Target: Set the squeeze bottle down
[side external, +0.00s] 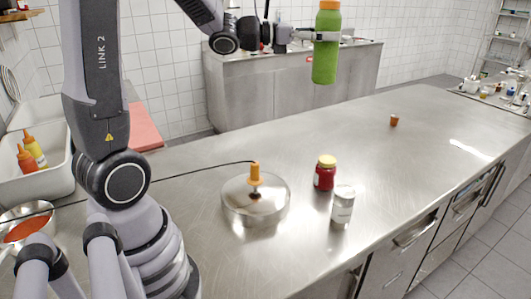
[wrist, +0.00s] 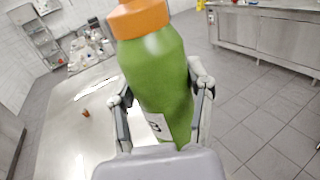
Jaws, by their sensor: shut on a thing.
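The squeeze bottle (side external: 326,60) is green with an orange cap, upright and held well above the steel counter in the side external view. In the wrist view the bottle (wrist: 160,85) fills the middle, and its lower end is hidden behind the gripper body. My gripper (side external: 318,36) is shut on the bottle below its cap, one finger on each side, as the wrist view also shows (wrist: 163,100). The steel counter (side external: 300,140) lies below and towards the camera.
A small brown cup (side external: 394,120) stands farther right. A white bin (side external: 50,165) holds two sauce bottles. The counter's middle back is clear.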

